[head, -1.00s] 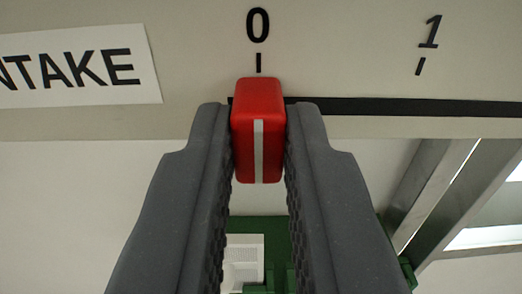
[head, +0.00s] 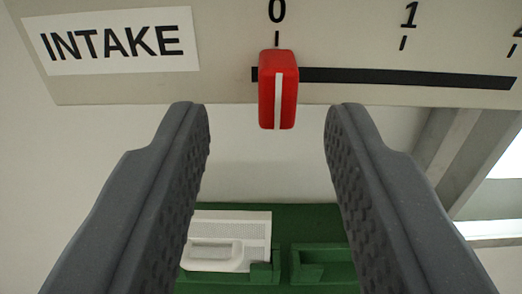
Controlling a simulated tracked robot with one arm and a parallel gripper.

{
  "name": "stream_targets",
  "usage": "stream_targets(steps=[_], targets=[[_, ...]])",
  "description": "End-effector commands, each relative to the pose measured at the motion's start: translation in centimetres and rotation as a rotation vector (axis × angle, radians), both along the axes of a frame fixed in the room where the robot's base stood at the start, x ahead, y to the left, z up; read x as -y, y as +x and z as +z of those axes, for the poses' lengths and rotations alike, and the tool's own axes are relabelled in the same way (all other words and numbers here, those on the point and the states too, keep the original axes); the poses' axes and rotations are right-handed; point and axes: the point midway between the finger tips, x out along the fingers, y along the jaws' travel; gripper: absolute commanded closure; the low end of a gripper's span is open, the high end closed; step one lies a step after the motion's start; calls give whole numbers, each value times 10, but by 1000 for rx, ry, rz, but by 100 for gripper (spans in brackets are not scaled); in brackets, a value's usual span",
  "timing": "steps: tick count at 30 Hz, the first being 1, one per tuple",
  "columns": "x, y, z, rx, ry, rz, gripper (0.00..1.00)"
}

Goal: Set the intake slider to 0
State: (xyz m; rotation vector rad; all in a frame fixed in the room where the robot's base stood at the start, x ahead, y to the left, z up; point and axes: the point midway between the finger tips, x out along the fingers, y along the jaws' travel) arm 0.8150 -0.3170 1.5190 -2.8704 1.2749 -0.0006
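The red intake slider knob (head: 278,88) with a white stripe sits near the left end of the black slot (head: 400,77), directly under the "0" mark (head: 277,12). The "INTAKE" label (head: 112,41) is to its left on the pale panel. My gripper (head: 267,115) is open, with one dark grey finger on each side below the knob. Both fingers are apart from the knob and nothing is between them.
The "1" mark (head: 408,15) is farther right along the slot. Below and behind are a green fixture (head: 325,262) and a white piece with a handle-like recess (head: 229,232). Grey metal beams (head: 470,150) stand at the right.

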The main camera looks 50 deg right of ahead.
Motion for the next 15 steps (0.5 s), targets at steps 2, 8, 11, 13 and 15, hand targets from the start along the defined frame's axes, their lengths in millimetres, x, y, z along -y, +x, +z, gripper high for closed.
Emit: stream_targets(steps=[2,8,11,13,15], targets=[[-8,-5,-2,1,-1,1,64],[-28,-21,-5,1,-1,3,64],[-42,-35,-4,3,-1,3,64],[-48,-40,-6,1,1,3,64],[-54,-46,-6,0,0,3,64]])
